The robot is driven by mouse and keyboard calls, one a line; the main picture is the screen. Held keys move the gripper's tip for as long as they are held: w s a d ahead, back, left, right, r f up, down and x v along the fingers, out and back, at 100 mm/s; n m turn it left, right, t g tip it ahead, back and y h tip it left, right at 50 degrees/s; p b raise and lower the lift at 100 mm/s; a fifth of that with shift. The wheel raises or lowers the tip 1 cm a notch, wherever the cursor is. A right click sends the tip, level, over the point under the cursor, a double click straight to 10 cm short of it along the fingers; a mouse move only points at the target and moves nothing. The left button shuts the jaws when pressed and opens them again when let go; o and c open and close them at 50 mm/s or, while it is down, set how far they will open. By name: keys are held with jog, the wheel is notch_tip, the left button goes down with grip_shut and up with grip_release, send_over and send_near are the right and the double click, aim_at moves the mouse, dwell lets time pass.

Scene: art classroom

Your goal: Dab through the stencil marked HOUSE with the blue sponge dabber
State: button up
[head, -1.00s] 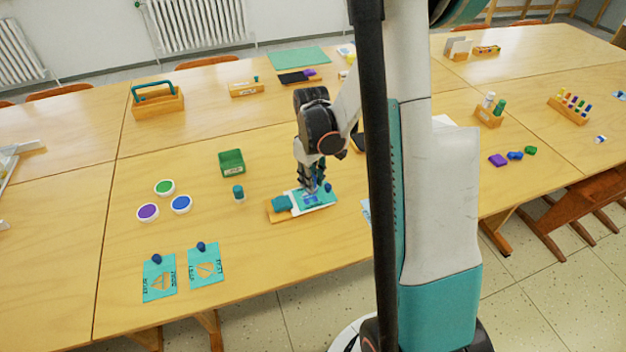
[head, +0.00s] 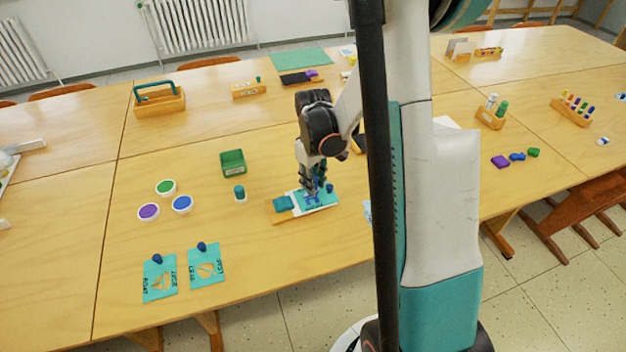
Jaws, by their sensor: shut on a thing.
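A teal stencil (head: 322,196) with a dark blue knob (head: 329,188) lies over white paper on a wooden board (head: 284,215). Its marking is too small to read. My gripper (head: 314,194) points down over this stencil, shut on what looks like the blue sponge dabber (head: 311,198). The fingers mostly hide the dabber and the cut-out; I cannot tell whether the sponge touches. Two other teal stencils, the boat one (head: 159,279) and the leaf one (head: 206,265), lie at the front left. A blue paint dish (head: 182,204) stands left of the board.
A teal block (head: 283,203) is on the board's left end. A small teal-capped jar (head: 239,193), a green box (head: 232,162), a green paint dish (head: 166,187) and a purple one (head: 148,211) stand to the left. The table in front of the board is clear.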

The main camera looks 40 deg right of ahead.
jog(key=shift+f+b, duration=0.35)
jog(key=shift+f, duration=0.15)
dwell(1.5)
jog(key=shift+r, duration=0.1)
jog(key=shift+r+p, duration=2.4)
jog(key=shift+r, duration=1.05)
jog(key=shift+f, duration=0.1)
jog(key=shift+w+a+f+b, duration=0.1)
jog(key=shift+a+f+b, duration=0.3)
jog(key=shift+f+b, duration=0.5)
jog(key=shift+w+a+f+b, duration=0.1)
jog(key=shift+a+f+b, duration=0.3)
jog(key=shift+f+b, duration=0.55)
jog(key=shift+w+a+f+b, duration=0.1)
jog(key=shift+a+f+b, duration=0.3)
jog(key=shift+f+b, duration=0.5)
jog(key=shift+f, duration=0.15)
jog(key=shift+f, duration=0.55)
